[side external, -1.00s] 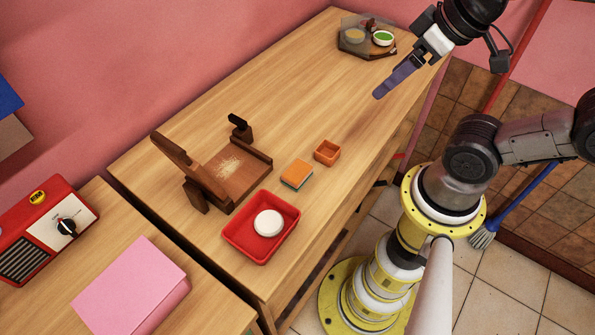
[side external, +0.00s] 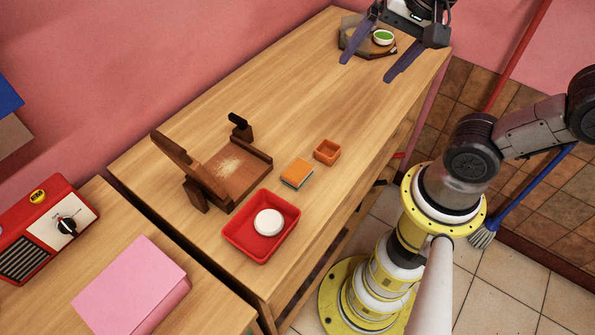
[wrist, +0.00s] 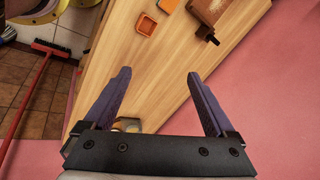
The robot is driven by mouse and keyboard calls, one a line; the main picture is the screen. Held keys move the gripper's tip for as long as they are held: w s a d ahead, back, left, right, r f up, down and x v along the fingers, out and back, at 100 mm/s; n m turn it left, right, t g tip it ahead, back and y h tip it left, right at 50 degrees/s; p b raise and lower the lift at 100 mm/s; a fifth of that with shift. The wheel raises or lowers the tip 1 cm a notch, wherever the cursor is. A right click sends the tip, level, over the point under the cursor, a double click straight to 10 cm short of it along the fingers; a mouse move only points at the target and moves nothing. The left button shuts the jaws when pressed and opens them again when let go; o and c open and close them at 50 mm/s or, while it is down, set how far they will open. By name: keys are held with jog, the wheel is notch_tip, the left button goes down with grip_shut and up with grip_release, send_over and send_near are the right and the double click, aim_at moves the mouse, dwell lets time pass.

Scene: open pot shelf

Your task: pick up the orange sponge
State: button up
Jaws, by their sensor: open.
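The orange sponge (side external: 297,172) lies flat on the wooden table, with an orange top and a greyish layer below. It sits between the red tray and a small orange box. In the wrist view the sponge (wrist: 168,5) is at the top edge, partly cut off. My gripper (side external: 365,70) is open and empty, over the far end of the table, well away from the sponge. In the wrist view its two purple fingers (wrist: 160,75) are spread wide with bare table between them.
A small orange box (side external: 327,151) stands beside the sponge. A red tray (side external: 236,234) holds a white round item (side external: 268,222). A brown wooden stand (side external: 192,190) is left of the sponge. A dark board (side external: 350,48) with bowls is under my gripper. The table middle (side external: 290,100) is clear.

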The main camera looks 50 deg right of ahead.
jog(key=w+a+f+m+g, duration=0.1)
jog(key=w+a+m, duration=0.1)
jog(key=w+m, duration=0.15)
jog(key=m+g, duration=0.2)
jog(key=g, duration=0.2)
send_over(298, 169)
notch_tip(298, 169, down, 8)
jog(key=f, duration=0.7)
jog(key=shift+s+a+f, duration=0.1)
jog(key=shift+s+f, duration=0.1)
jog(key=shift+f, duration=0.1)
jog(key=shift+w+f, duration=0.15)
jog(key=shift+f, duration=1.35)
jog(key=shift+w+f, duration=0.1)
jog(key=shift+f, duration=1.4)
grip_shut()
